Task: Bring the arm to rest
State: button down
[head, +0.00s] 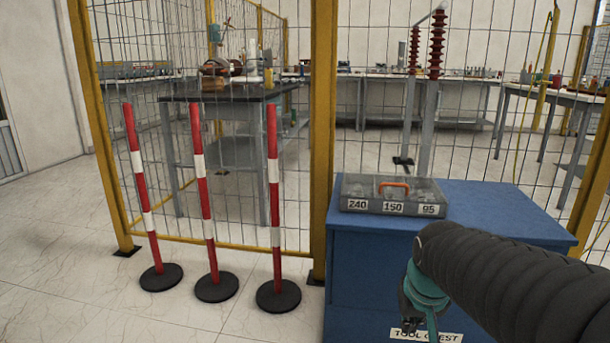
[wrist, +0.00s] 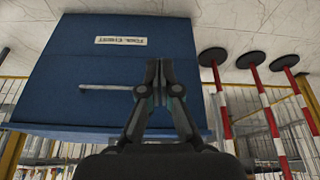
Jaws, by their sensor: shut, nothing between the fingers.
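My arm comes in from the right side of the head view, a thick dark ribbed link with a teal part at its end. My gripper shows in the wrist view (wrist: 159,80), its two dark fingers together with nothing between them. I cannot tell how far the fingertips are from the chest front.
A grey case (head: 375,190) with an orange handle, labelled 240, 150 and 95, lies on the chest. Red-and-white posts (head: 207,190) on black bases stand left of it. Behind is a mesh fence with yellow posts (head: 321,120). Floor at lower left is clear.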

jog(key=s+a+r+p, duration=0.1)
jog(key=s+r+p, duration=0.1)
jog(key=s, duration=0.4)
jog(key=s+a+r+t+p, duration=0.1)
jog(key=s+a+r+p, duration=0.1)
jog(key=s+r, duration=0.2)
jog(key=s, duration=0.3)
jog(key=shift+a+n+y, duration=0.15)
jog(key=shift+n+y, duration=0.15)
jog(key=shift+n, duration=0.1)
jog(key=shift+s, duration=0.1)
